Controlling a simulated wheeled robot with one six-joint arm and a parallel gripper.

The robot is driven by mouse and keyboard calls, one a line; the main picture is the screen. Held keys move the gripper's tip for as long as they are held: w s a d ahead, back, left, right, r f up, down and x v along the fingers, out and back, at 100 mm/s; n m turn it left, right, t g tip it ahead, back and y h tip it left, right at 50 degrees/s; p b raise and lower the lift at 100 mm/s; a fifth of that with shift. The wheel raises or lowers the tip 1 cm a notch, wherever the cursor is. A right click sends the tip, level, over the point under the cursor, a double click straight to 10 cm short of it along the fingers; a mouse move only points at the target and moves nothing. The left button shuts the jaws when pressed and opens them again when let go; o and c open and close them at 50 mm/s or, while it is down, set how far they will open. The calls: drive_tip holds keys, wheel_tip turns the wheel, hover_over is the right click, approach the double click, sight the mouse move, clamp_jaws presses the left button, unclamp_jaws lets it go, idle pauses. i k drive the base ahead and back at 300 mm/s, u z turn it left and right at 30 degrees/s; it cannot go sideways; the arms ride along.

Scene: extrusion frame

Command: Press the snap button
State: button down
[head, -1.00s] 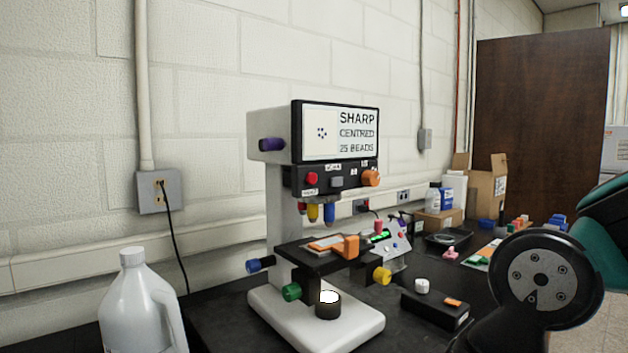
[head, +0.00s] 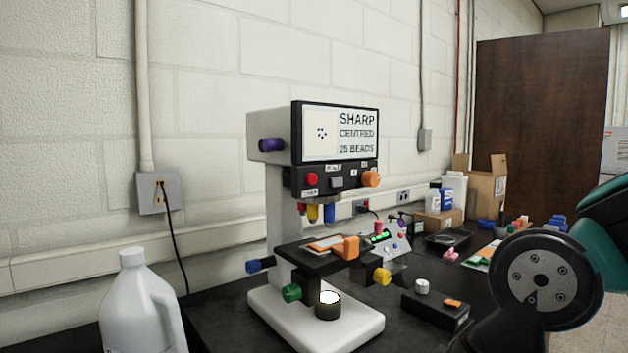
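A white microscope (head: 258,137) with a black-framed screen (head: 340,132) stands on the dark bench. The screen reads "SHARP CENTRED 25 BEADS" beside a picture of a few dark dots. Part of my arm shows at the lower right, well apart from the panel. My gripper is outside the picture.
A white jug (head: 140,305) stands at the front left. A black box with a white knob (head: 436,308) lies right of the microscope base. A sloped control box (head: 388,244), bottles and cardboard boxes stand behind. The space before the panel is clear.

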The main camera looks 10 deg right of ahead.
sight(311, 179)
drive_tip(key=z, duration=2.05)
drive_tip(key=k, duration=1.4)
drive_tip(key=u, duration=2.3)
drive_tip(key=i, duration=0.5)
